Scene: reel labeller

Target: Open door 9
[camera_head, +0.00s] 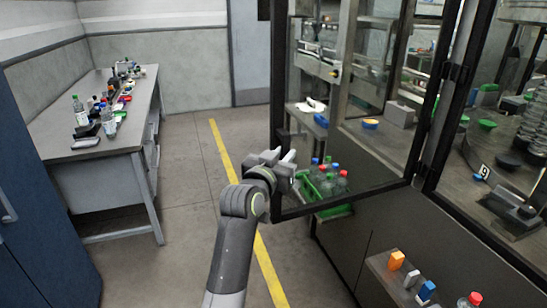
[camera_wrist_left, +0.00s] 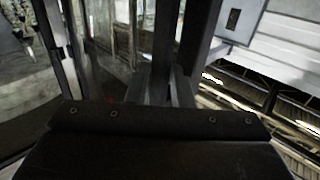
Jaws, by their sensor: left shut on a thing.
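A glass door (camera_head: 365,155) in a black frame stands swung out from the machine, hinged on its right side. My left gripper (camera_head: 284,163) is at the free left edge of this door, shut on its upright handle. In the left wrist view the dark upright handle (camera_wrist_left: 165,45) runs between my two fingers (camera_wrist_left: 162,88). The exact grip is partly hidden by the gripper. A white label with the number 9 (camera_head: 484,171) shows to the right of the hinge, and I cannot tell which panel it belongs to. My right gripper is not in view.
Bottles in a green crate (camera_head: 325,180) show through the door's glass. A low ledge (camera_head: 385,270) at lower right carries small blocks and bottles. A workbench (camera_head: 90,150) with bottles stands at left. The floor with a yellow line (camera_head: 235,175) is clear between them.

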